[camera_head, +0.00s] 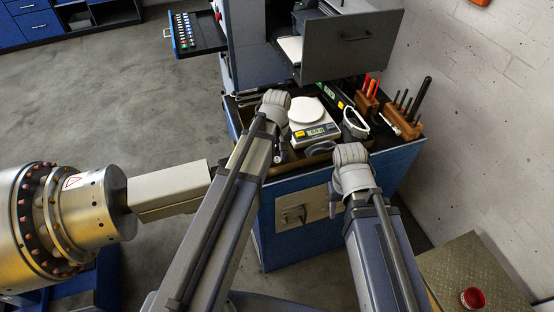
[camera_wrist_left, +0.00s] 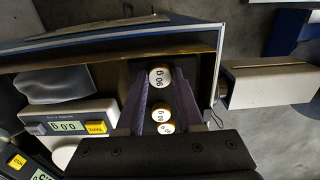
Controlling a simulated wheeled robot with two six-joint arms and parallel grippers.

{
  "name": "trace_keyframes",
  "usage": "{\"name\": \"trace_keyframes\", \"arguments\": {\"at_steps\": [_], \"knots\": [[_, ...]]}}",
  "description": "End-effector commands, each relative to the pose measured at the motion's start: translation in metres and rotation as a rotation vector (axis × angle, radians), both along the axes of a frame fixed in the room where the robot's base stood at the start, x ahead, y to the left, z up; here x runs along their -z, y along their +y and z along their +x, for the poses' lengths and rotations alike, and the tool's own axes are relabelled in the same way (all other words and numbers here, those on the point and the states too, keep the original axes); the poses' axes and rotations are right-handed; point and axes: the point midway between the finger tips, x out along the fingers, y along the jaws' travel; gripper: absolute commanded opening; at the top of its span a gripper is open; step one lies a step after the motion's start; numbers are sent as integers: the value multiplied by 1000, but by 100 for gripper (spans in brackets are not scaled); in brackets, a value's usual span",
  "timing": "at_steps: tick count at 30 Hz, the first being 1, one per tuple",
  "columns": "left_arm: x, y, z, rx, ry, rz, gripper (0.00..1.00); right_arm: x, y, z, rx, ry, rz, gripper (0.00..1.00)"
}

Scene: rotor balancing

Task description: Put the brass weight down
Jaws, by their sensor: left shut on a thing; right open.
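In the left wrist view my left gripper (camera_wrist_left: 160,80) is shut on a brass weight (camera_wrist_left: 159,78) with a white top marked 90 g, at its fingertips. Two smaller-looking weights (camera_wrist_left: 161,113) show behind it between the fingers, in a dark compartment. How far the held weight is above the surface cannot be told.
A white scale (camera_head: 314,133) with a round empty pan stands right of my left wrist; its display reads 0.0 g in the wrist view (camera_wrist_left: 65,127). Wooden tool holders (camera_head: 402,123) stand at the right. A large metal rotor (camera_head: 90,208) is at left.

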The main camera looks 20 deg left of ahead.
Motion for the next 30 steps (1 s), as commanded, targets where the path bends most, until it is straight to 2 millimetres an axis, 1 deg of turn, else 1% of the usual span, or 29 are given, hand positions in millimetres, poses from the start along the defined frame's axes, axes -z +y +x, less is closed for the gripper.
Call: {"name": "trace_keyframes", "arguments": {"at_steps": [4, 8, 9, 16, 17, 25, 30], "knots": [[-2, 0, 0, 0, 0, 0, 0, -2, 0, 0, 0, 0, 0, 50], [3, 0, 0, 0, 0, 0, 0, 3, 0, 0, 0, 0, 0, 50], [2, 0, 0, 0, 0, 0, 38, 2, 0, 0, 0, 0, 0, 50], [1, 0, 0, 0, 0, 0, 64, 1, 0, 0, 0, 0, 0, 50], [1, 0, 0, 0, 0, 0, 66, 1, 0, 0, 0, 0, 0, 50], [1, 0, 0, 0, 0, 0, 66, 1, 0, 0, 0, 0, 0, 50], [-6, 0, 0, 0, 0, 0, 66, -6, 0, 0, 0, 0, 0, 50]]}}
